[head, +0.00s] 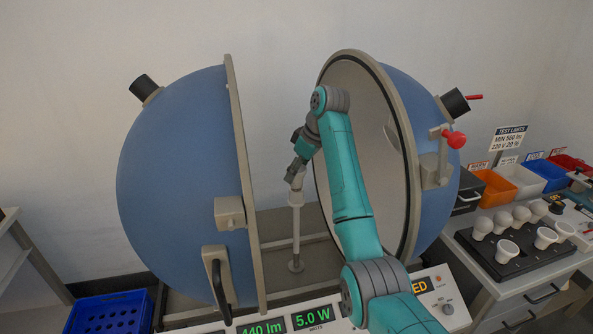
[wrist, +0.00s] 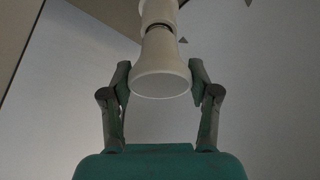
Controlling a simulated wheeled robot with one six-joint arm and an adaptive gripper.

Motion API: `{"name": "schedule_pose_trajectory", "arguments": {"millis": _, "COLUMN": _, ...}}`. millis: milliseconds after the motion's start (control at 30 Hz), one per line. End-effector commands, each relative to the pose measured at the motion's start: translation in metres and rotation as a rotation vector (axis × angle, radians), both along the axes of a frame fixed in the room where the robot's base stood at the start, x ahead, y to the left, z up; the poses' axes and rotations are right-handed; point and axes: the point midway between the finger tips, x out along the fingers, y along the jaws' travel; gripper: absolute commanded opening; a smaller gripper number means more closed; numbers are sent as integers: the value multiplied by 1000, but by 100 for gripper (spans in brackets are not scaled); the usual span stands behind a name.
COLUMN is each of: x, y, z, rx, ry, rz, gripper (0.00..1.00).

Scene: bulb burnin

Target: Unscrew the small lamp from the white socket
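The small lamp (wrist: 160,72) is white and flares toward its wide end, which faces my gripper in the wrist view. Its narrow neck meets the white socket (wrist: 158,12) at the top of that view. My gripper (wrist: 160,72) has one finger on each side of the lamp. The fingers look open, with narrow gaps beside the lamp; firm contact does not show. In the head view, my gripper (head: 297,172) points down at the top of a pale post (head: 296,220) between the sphere halves. The lamp is too small and covered to make out there.
The blue left half (head: 175,185) and right half (head: 435,150) of the sphere stand open around my arm. A panel below shows 440 lm and 5.0 W. A dark tray (head: 500,262) of several white lamps and coloured bins (head: 495,188) stand at right. A blue crate (head: 108,312) is at lower left.

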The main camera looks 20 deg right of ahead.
Motion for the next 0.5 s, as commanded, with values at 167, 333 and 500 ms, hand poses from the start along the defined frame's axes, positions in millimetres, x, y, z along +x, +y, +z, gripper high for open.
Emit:
{"name": "schedule_pose_trajectory", "arguments": {"millis": 167, "x": 0, "y": 0, "z": -1, "rx": 0, "ry": 1, "rz": -2, "gripper": 79}}
{"name": "schedule_pose_trajectory", "arguments": {"millis": 333, "x": 0, "y": 0, "z": 0, "rx": -1, "ry": 1, "rz": -3, "gripper": 79}}
{"name": "schedule_pose_trajectory", "arguments": {"millis": 500, "x": 0, "y": 1, "z": -1, "rx": -1, "ry": 0, "rz": -100, "gripper": 79}}
